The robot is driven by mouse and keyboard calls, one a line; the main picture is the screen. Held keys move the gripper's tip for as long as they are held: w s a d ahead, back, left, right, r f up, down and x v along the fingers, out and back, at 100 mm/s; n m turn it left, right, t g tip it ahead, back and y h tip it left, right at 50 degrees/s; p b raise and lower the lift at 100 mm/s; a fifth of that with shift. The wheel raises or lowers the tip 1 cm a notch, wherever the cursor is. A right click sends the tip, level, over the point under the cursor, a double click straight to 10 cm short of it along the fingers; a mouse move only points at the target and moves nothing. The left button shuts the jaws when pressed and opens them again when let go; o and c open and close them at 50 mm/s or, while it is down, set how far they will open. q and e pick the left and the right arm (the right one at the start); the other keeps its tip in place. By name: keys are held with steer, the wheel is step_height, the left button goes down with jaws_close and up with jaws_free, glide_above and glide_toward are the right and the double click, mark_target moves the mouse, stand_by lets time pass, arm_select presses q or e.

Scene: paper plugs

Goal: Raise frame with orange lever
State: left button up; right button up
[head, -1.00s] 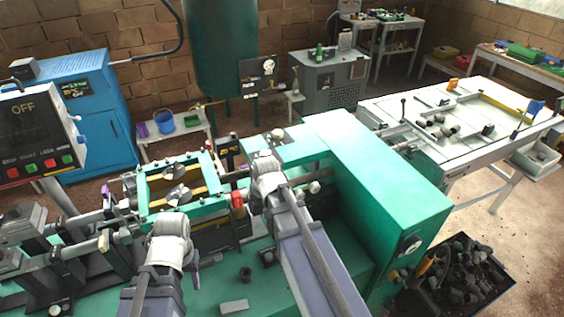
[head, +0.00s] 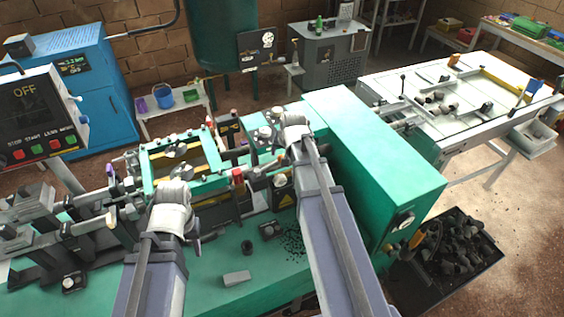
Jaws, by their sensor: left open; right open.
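The green rectangular frame (head: 150,182) lies on the green machine left of centre, with yellow-brown bars and grey round parts inside. A red-orange upright handle (head: 238,177), which looks like the orange lever, stands just right of the frame. My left gripper (head: 174,192) is above the machine at the frame's front edge, overlapping it in the picture. My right gripper (head: 293,120) is right of the handle, in front of the green housing. Both are open with nothing seen in them; the fingertips are mostly hidden behind the wrists, and contact cannot be told.
The tall green housing (head: 375,150) stands right of my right arm. A grey block (head: 237,278) and a dark ring (head: 247,246) lie on the machine bed. A control panel (head: 38,120) reads OFF at left. A black bin (head: 455,265) of dark pieces is at lower right.

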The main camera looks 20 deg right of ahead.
mark_target(270, 165)
steer(key=b+x, duration=0.3)
steer(key=x, duration=0.2)
steer(key=shift+f+b, duration=0.1)
steer(key=shift+b, duration=0.25)
jaws_close()
stand_by(1.1)
